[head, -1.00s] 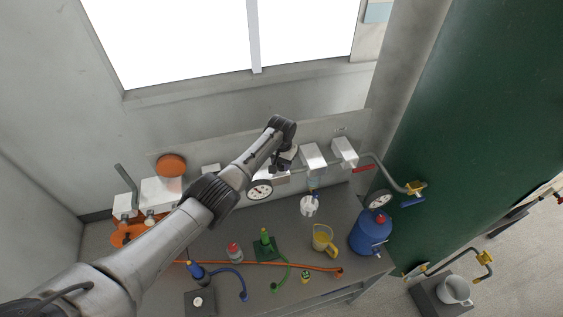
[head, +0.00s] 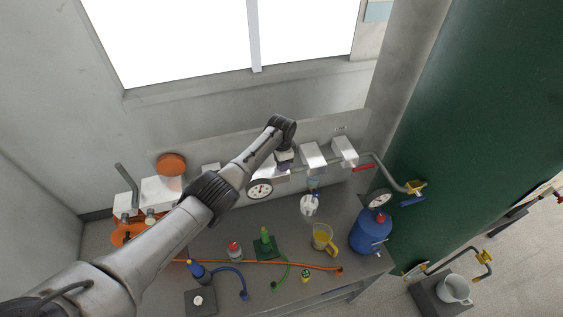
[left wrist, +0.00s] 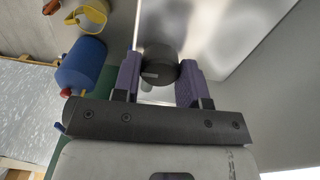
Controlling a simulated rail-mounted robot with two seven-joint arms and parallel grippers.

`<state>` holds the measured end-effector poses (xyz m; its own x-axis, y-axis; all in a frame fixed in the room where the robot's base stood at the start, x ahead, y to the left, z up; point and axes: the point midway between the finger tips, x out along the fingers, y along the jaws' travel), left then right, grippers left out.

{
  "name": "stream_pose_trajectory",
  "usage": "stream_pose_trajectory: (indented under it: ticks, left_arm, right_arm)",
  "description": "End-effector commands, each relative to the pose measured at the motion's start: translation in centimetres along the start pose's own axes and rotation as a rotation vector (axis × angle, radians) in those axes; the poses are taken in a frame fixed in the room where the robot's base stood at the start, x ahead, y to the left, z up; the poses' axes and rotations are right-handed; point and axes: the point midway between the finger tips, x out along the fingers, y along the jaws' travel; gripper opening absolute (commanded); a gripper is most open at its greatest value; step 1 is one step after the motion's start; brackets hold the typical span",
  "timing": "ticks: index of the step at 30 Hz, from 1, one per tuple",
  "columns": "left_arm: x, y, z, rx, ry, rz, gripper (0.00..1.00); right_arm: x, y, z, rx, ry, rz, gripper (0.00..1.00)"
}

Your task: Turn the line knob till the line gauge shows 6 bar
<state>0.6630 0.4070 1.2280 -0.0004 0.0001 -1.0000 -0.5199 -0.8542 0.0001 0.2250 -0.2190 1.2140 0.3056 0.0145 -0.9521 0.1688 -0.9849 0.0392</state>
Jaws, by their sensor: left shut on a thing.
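A dark round knob (left wrist: 160,64) sits between the two purple fingers of my left gripper (left wrist: 160,82) in the left wrist view. The fingers are shut on its sides. In the head view my left gripper (head: 285,162) is at the wall panel, and it hides the knob. A round white gauge (head: 260,188) with a dark rim is just left of and below the gripper. Its needle points roughly upward, but the scale is too small to read. My right gripper is not in view.
White boxes (head: 313,155) line the panel to the right, near a grey pipe (head: 388,178). A second gauge (head: 380,198) is above a blue container (head: 370,232). A yellow jug (head: 323,240), bottles and hoses crowd the bench below.

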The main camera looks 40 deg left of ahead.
Motion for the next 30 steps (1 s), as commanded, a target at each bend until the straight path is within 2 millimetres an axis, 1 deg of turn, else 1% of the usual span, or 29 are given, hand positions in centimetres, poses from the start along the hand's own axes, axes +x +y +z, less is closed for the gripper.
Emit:
stream_pose_trajectory:
  ticks: [8, 21, 22, 29, 30]
  left_arm:
    - [-0.02, -0.01, -0.03, 0.056, 0.001, -0.001, 0.16]
    - [-0.03, 0.0, -0.04, 0.061, 0.001, -0.001, 0.16]
    - [-0.03, 0.0, -0.04, 0.061, 0.001, -0.001, 0.42]
    - [-0.02, 0.0, -0.03, 0.061, 0.001, 0.0, 0.64]
    - [-0.02, 0.01, -0.03, 0.061, 0.001, 0.0, 0.65]
  right_arm:
    - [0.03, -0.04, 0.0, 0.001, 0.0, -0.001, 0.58]
    - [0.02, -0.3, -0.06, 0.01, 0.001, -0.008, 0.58]
    - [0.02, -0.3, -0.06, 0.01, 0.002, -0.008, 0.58]
    - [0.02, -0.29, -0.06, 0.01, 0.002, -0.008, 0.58]
    - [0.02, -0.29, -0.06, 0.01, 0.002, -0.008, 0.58]
